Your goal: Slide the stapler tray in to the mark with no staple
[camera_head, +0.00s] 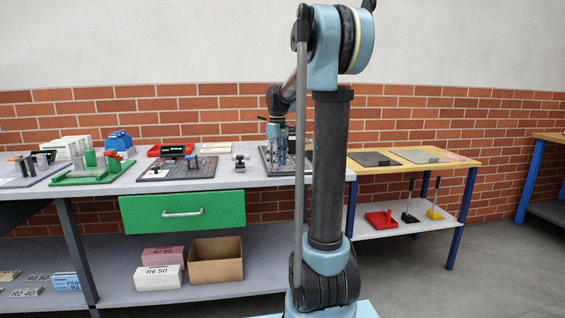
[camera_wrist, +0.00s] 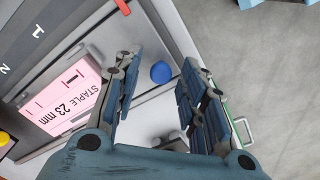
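My gripper (camera_wrist: 160,66) is open and points down at a grey stapling fixture (camera_wrist: 92,45) on the workbench. A blue round knob (camera_wrist: 161,72) shows between the fingers, and I see no contact with it. A pink label (camera_wrist: 62,100) reading "STAPLE 23 mm" lies to the left of the fingers. Which part is the sliding tray I cannot tell. In the head view my gripper (camera_head: 277,150) is over a dark base plate (camera_head: 268,160), partly hidden by my arm.
A yellow knob (camera_wrist: 4,138) is at the wrist view's left edge. The bench (camera_head: 225,178) holds a black plate (camera_head: 178,172), a red device (camera_head: 170,150) and green fixtures (camera_head: 90,172). A green drawer (camera_head: 150,214) is below. A yellow-topped table (camera_head: 440,154) stands at right.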

